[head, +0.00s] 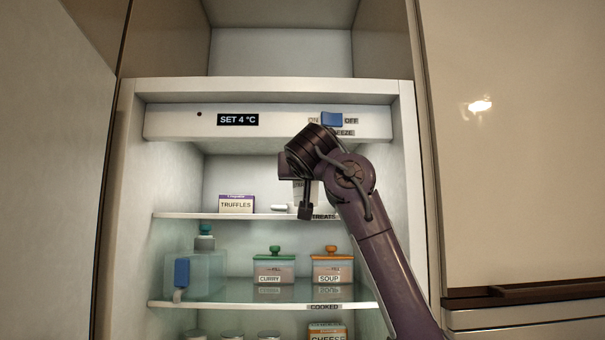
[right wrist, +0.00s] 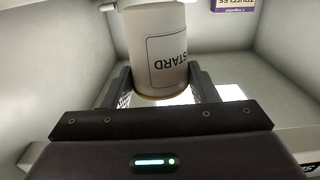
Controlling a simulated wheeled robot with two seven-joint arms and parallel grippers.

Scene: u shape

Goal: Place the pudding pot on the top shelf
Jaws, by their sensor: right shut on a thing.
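The pudding pot (right wrist: 158,48) is a pale cylinder with a label whose visible letters read "STARD". In the right wrist view it sits between the two fingers of my right gripper (right wrist: 162,88), which is shut on it. In the head view my right gripper (head: 304,205) is at the right part of the top shelf (head: 185,215), marked "TREATS". The pot (head: 298,190) is mostly hidden there behind the gripper. I cannot tell whether its base touches the shelf. My left gripper is not in view.
A truffles box (head: 236,204) and a small white item (head: 279,208) stand left of the gripper. Below are a clear dispenser (head: 205,268), a curry container (head: 274,267) and a soup container (head: 332,267). A panel with a blue switch (head: 332,119) hangs above. Fridge side walls enclose the shelves.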

